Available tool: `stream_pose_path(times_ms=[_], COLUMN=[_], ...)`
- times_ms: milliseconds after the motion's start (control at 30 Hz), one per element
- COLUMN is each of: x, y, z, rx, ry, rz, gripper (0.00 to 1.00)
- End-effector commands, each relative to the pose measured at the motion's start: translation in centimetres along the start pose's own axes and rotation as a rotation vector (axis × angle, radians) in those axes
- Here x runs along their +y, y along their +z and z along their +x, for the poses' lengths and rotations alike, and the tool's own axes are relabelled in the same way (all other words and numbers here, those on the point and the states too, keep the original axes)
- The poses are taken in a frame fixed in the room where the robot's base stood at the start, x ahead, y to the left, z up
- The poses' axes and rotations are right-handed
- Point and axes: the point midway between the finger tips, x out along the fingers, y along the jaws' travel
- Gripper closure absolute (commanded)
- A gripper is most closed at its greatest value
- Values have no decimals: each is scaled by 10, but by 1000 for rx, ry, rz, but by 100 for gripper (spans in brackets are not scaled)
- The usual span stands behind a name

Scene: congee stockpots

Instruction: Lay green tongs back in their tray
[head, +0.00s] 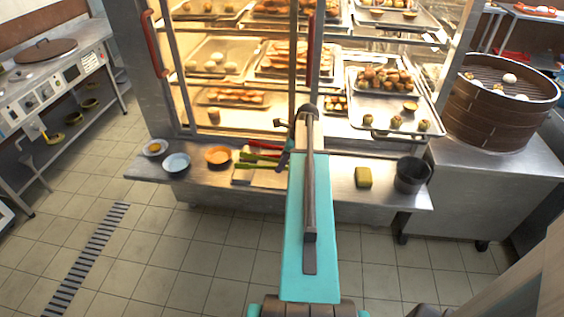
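The green tongs (258,160) lie on the steel ledge in front of the heated cabinet, over a shallow beige tray (268,180). Their right end runs toward my arm and is partly hidden. Red tongs (264,145) lie just behind them. My gripper (284,157) is at the far end of my turquoise arm, close to the right end of the green tongs. It is small and dark here, and my arm hides part of it. I cannot tell whether its fingers are touching the tongs, or whether they are open or shut.
The ledge also holds a blue bowl (177,162), an orange bowl (218,156), a yellow sponge (363,177) and a dark pot (411,174). The lit cabinet (225,130) with food trays stands behind. A large steamer (500,110) is at right.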

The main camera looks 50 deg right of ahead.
Motion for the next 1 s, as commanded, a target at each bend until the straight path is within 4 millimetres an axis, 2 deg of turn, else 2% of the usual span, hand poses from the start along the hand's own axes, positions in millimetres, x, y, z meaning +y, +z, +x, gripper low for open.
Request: stream_pose_path(times_ms=[200,600,1000], x=[0,0,0], y=[-6,-13,-14], z=[16,36,40], rx=[0,-1,0], ry=[0,0,0], rz=[0,-1,-1], gripper=[66,66,66])
